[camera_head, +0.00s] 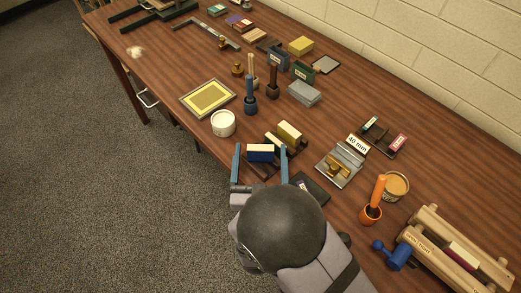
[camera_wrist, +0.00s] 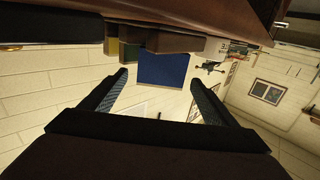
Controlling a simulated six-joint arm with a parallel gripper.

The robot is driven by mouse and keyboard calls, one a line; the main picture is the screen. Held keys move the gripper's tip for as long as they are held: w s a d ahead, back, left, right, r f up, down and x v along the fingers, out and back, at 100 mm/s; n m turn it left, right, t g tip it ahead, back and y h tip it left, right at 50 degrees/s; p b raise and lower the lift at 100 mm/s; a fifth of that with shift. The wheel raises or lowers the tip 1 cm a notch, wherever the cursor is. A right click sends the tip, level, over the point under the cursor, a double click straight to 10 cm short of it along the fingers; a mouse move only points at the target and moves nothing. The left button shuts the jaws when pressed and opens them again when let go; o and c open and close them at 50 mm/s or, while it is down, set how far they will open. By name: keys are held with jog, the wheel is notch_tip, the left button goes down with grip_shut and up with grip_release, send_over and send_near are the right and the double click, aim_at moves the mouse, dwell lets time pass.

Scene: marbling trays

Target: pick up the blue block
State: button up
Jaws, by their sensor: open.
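The blue block (camera_head: 260,156) has a blue front face and a pale cream top. It stands at the near edge of a dark brown holder (camera_head: 269,169), beside a yellow-topped block (camera_head: 290,132). My gripper (camera_head: 260,147) is open, with one blue finger on each side of the blue block in the head view. In the wrist view the blue face (camera_wrist: 163,69) shows ahead of and between the spread fingers (camera_wrist: 159,78). Whether the fingers overlap the block in depth is unclear. I see no contact. The block's lower part is partly hidden by my gripper.
A white tub (camera_head: 223,124) stands left of the holder. A metal fixture (camera_head: 340,164) marked "40 mm" stands to the right, near an orange-handled tool (camera_head: 377,195). Blue and dark handled tools stand behind. Bare wood (camera_head: 185,75) lies at the far left.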

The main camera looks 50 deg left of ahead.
jog(key=c, duration=1.2)
jog(key=shift+c, duration=0.2)
jog(key=shift+r, duration=0.1)
notch_tip(320, 180, up, 10)
jog(key=w+a+m+t+h, duration=0.2)
jog(key=a+m+t+h, duration=0.15)
jog(key=m+h, duration=0.35)
jog(key=shift+s+d+f+m+t+h, duration=0.35)
jog(key=shift+s+f+h, duration=0.1)
jog(key=shift+f+h, duration=0.4)
jog(key=shift+s+d+f+m+t+h, duration=0.2)
jog(key=shift+s+d+f+m+h, duration=0.35)
jog(key=shift+h, duration=0.55)
jog(key=shift+s+d+f+m+t+h, duration=0.15)
jog(key=shift+s+f+t+h, duration=0.2)
jog(key=shift+f+h, duration=0.55)
jog(key=shift+b, duration=0.35)
jog(key=shift+f+b, duration=2.4)
jog(key=shift+f, duration=0.9)
